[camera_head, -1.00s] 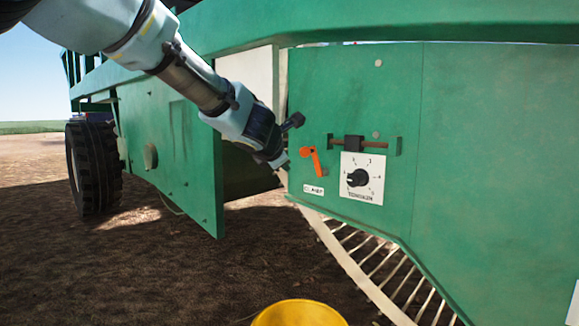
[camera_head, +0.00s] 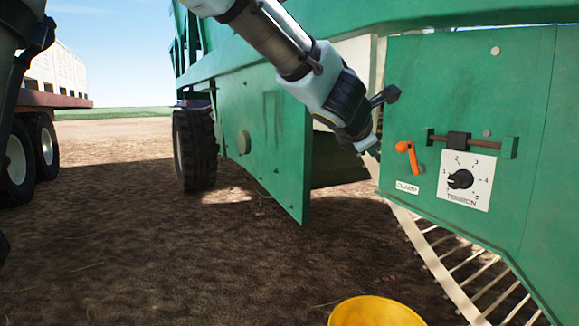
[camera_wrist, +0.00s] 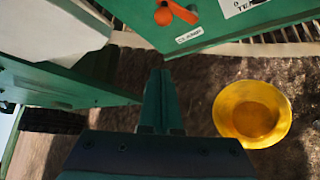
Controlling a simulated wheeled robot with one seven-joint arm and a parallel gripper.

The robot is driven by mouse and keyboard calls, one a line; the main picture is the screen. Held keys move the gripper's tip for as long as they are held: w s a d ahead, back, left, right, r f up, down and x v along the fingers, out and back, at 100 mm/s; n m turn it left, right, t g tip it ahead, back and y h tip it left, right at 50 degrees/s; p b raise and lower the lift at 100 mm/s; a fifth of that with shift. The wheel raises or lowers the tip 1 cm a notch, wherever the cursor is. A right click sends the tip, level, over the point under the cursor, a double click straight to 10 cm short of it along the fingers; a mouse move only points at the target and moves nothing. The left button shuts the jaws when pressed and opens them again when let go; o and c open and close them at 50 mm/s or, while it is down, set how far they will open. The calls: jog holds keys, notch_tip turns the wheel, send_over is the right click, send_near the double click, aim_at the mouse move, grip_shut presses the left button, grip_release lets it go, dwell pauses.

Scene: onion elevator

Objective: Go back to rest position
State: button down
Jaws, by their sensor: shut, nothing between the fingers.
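My gripper (camera_head: 368,146) is at the end of my arm, which reaches in from the top of the head view. It hangs in the air in front of the green machine, left of the orange clamp lever (camera_head: 406,156). In the wrist view my gripper (camera_wrist: 160,78) points away from the camera with its fingers together and nothing between them. The orange lever (camera_wrist: 176,12) shows at the top of that view, apart from the fingers. The tension dial (camera_head: 460,179) sits on a white plate right of the lever; its black knob points to the left.
The green machine panel (camera_head: 450,90) fills the right side. A yellow bucket (camera_head: 376,312) stands on the ground below, also in the wrist view (camera_wrist: 252,112). A slatted conveyor (camera_head: 470,275) runs under the panel. A trailer (camera_head: 62,70) stands far left. Open soil lies between.

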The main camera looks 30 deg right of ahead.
jog(key=w+a+f+m+y+p, duration=0.35)
jog(key=w+a, duration=0.45)
jog(key=a, duration=0.6)
jog(key=w+a+f+m+y+p, duration=0.2)
jog(key=w+a+f+m, duration=0.3)
jog(key=w+a, duration=0.6)
jog(key=s+a+f+m+g+y+p, duration=0.1)
jog(key=s+a+f+m+y+p, duration=0.15)
jog(key=a, duration=0.85)
jog(key=s+a+f+m+g+y+p, duration=0.15)
jog(key=s+a, duration=0.25)
jog(key=a, duration=0.6)
jog(key=s+a+f+m+g+y+p, duration=0.1)
jog(key=s+a+f+y, duration=0.15)
jog(key=a, duration=0.85)
notch_tip(320, 180, up, 38)
jog(key=s+p, duration=0.1)
jog(key=p, duration=3.6)
jog(key=shift+s+a+h+p, duration=0.15)
jog(key=shift+a+h+p, duration=0.15)
jog(key=shift+p, duration=0.05)
jog(key=shift+d+m, duration=0.1)
jog(key=shift+m, duration=0.15)
